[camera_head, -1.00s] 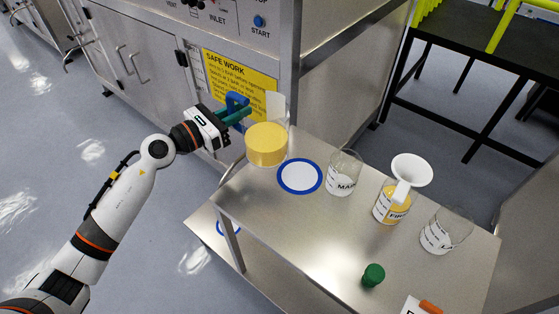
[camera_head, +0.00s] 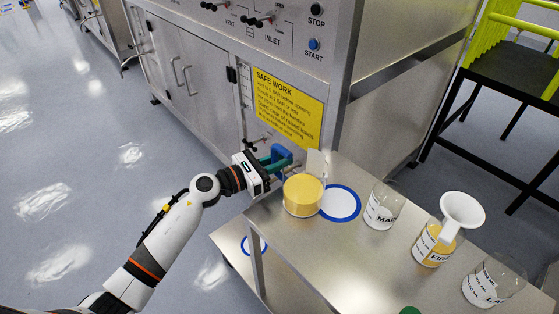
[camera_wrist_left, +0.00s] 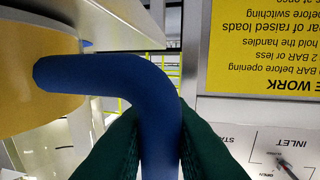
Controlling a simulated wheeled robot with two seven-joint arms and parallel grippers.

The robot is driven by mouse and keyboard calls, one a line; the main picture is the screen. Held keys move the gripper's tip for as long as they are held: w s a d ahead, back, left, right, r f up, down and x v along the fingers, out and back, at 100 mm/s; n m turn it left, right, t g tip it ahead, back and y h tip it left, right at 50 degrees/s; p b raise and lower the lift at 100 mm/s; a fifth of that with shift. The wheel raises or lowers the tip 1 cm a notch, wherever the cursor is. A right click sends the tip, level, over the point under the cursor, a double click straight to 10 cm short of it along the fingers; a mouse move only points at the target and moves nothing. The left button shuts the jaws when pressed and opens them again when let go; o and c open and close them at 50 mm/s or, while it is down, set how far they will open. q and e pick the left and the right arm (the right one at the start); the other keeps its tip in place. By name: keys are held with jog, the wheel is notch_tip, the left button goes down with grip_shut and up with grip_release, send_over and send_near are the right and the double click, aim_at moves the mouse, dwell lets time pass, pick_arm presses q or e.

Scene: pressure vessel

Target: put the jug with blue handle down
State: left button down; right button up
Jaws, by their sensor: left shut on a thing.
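The jug with blue handle (camera_head: 303,196) is a clear jug with yellow contents, at the left end of the steel table. It looks upright and covers the left edge of a white disc with a blue ring (camera_head: 341,204). I cannot tell whether its base touches the table. My left gripper (camera_head: 277,164) is shut on the blue handle (camera_head: 284,152), on the jug's far left side. In the left wrist view the green fingers clasp the handle (camera_wrist_left: 110,75), and the yellow jug body (camera_wrist_left: 38,75) shows at the left. My right gripper is not in view.
On the steel table (camera_head: 375,262), a clear beaker (camera_head: 383,207), a yellow-filled beaker (camera_head: 432,250) with a white funnel (camera_head: 462,212), and another beaker (camera_head: 492,284) stand to the right. The steel cabinet with a yellow sign (camera_head: 287,105) rises behind.

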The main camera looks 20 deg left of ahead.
pick_arm(q)
jog(key=c, duration=1.8)
grip_release()
jog(key=shift+f, duration=0.15)
jog(key=o, duration=0.5)
jog(key=shift+c, duration=0.2)
jog(key=b+v, duration=0.1)
jog(key=v, duration=0.6)
jog(key=shift+s+a+r, duration=0.2)
jog(key=shift+s+r, duration=0.05)
